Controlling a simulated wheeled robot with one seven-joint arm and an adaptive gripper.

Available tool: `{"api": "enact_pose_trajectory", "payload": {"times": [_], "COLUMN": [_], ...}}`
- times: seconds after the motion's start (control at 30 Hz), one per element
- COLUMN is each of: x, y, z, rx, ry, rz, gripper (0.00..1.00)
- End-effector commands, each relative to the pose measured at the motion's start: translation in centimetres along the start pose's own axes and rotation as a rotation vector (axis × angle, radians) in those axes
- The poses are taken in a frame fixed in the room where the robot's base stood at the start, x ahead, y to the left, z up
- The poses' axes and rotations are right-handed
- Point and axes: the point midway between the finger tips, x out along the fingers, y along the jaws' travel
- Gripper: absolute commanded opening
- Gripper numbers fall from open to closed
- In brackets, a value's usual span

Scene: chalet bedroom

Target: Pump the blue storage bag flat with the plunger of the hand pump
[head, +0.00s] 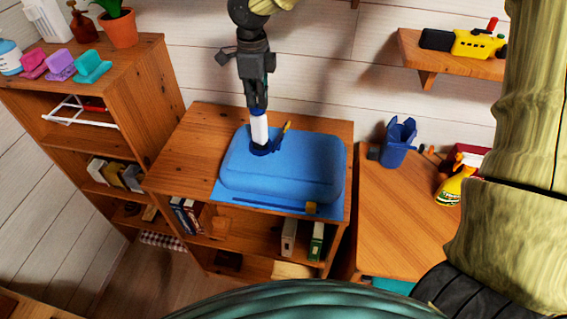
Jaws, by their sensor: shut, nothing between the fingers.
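The blue storage bag (290,175) lies on top of a wooden shelf unit, puffed up and rounded. My gripper (257,103) is shut and points down right above the pump's top. It seems to touch the pump's top, which it partly hides. Whether the plunger is up or down is hard to tell. A small yellow piece (286,127) stands up beside the pump on the bag.
A taller bookcase (150,60) stands at the left with a potted plant (118,27) and coloured clips. At the right, a lower wooden table (400,225) holds a blue bin (398,143) and a yellow spray bottle (454,186). A wall shelf (480,66) is above it.

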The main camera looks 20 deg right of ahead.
Motion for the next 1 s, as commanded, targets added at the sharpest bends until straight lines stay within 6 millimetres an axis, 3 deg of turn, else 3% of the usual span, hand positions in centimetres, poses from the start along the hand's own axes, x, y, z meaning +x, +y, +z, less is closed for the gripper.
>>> {"api": "enact_pose_trajectory", "payload": {"times": [0.7, 1.0], "x": [-4.5, -4.6], "y": [0.0, 0.0], "z": [0.0, 0.0], "rx": [-0.001, -0.001], "ry": [0.0, 0.0], "rz": [0.001, 0.0], "gripper": [0.0, 0.0]}}
